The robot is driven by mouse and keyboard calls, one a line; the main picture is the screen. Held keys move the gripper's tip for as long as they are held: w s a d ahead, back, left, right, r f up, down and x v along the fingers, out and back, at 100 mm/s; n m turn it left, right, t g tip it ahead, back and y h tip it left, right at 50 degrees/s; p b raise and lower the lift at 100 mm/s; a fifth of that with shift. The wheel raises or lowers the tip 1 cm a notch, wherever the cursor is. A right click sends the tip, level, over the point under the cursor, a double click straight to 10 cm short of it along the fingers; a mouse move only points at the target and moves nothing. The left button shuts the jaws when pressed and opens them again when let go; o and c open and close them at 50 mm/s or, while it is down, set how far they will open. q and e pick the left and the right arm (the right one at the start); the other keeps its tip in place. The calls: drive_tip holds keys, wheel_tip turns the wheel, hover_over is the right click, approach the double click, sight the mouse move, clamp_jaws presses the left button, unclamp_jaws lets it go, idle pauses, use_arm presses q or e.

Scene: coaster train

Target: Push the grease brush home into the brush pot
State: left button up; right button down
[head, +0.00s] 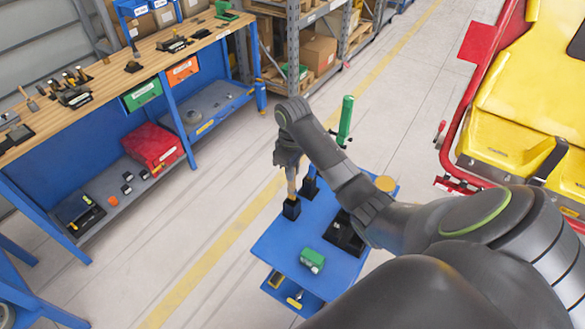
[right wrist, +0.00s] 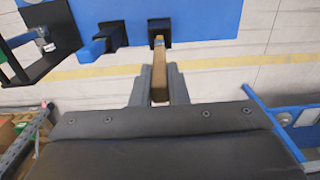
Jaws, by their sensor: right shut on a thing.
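My right gripper (head: 289,165) is above the left side of the blue cart. It is shut on the wooden handle of the grease brush (head: 292,185), which stands roughly upright. The brush's lower end meets the black brush pot (head: 291,208); how deep it sits inside cannot be told. In the right wrist view, the brush (right wrist: 159,86) lies between the gripper's fingers (right wrist: 159,85) and points to the black pot (right wrist: 160,27). My left gripper is not in view.
The blue cart (head: 275,244) also carries a second black holder (head: 310,186), a green block (head: 312,260), a black tray (head: 343,238) and a tall green-handled tool (head: 345,118). A workbench (head: 150,72) stands left. A yellow coaster car (head: 510,110) stands right.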

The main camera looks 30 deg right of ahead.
sight(293, 187)
drive_tip(key=shift+f+b, duration=1.55)
drive_tip(key=shift+f, duration=2.35)
idle(0.3)
drive_tip(key=c, duration=0.5)
unclamp_jaws()
wheel_tip(293, 187, up, 2)
drive_tip(key=p, duration=0.3)
drive_tip(key=shift+r, duration=2.55)
